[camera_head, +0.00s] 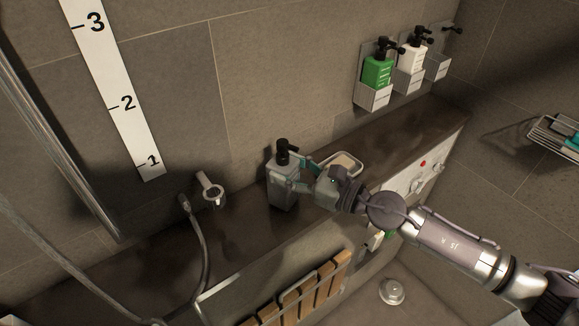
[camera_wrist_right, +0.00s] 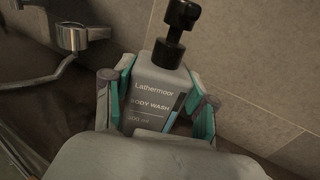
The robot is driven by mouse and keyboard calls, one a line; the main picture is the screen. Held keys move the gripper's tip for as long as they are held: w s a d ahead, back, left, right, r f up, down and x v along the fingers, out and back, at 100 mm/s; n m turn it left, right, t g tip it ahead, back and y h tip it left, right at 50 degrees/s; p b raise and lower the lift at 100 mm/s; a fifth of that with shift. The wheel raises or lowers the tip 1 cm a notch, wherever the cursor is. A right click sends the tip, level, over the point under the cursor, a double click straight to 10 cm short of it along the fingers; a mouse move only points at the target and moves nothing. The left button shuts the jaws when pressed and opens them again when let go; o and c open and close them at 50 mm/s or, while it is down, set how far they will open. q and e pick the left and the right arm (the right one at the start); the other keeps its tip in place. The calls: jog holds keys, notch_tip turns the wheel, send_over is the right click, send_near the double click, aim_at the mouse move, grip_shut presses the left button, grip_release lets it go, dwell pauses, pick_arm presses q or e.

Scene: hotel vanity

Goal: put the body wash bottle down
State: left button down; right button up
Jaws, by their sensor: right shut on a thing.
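The body wash bottle (camera_head: 282,192) is grey with a black pump top and stands upright at the ledge (camera_head: 240,222) along the tiled wall. I cannot tell whether its base touches the ledge. My right gripper (camera_head: 290,172) is shut on the bottle from the right side. In the right wrist view the bottle (camera_wrist_right: 158,92) shows its "BODY WASH" label between the two teal-padded fingers of the gripper (camera_wrist_right: 160,105). The bottle's lower part is hidden there by the gripper body. My left gripper is not in view.
A chrome shower fitting (camera_head: 211,190) with a hose is left of the bottle. A wire-rimmed dish (camera_head: 345,163) lies on the ledge behind the gripper. Wall holders carry a green bottle (camera_head: 378,72) and a white bottle (camera_head: 411,54); the rightmost holder (camera_head: 438,66) looks empty. A slatted wooden rack (camera_head: 310,292) is below the ledge.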

jog(key=shift+f+b, duration=0.25)
jog(key=shift+b, duration=0.05)
jog(key=o, duration=1.4)
jog(key=shift+r, duration=0.1)
jog(key=shift+r+p, duration=0.35)
jog(key=shift+p, duration=0.1)
jog(key=b+v, duration=0.4)
jog(key=v, duration=0.2)
jog(key=b+v, duration=0.3)
jog(key=v, duration=0.3)
jog(key=shift+d+f+b, duration=0.1)
jog(key=shift+f+b, duration=0.1)
jog(key=shift+b, duration=0.2)
jog(key=shift+w, duration=0.1)
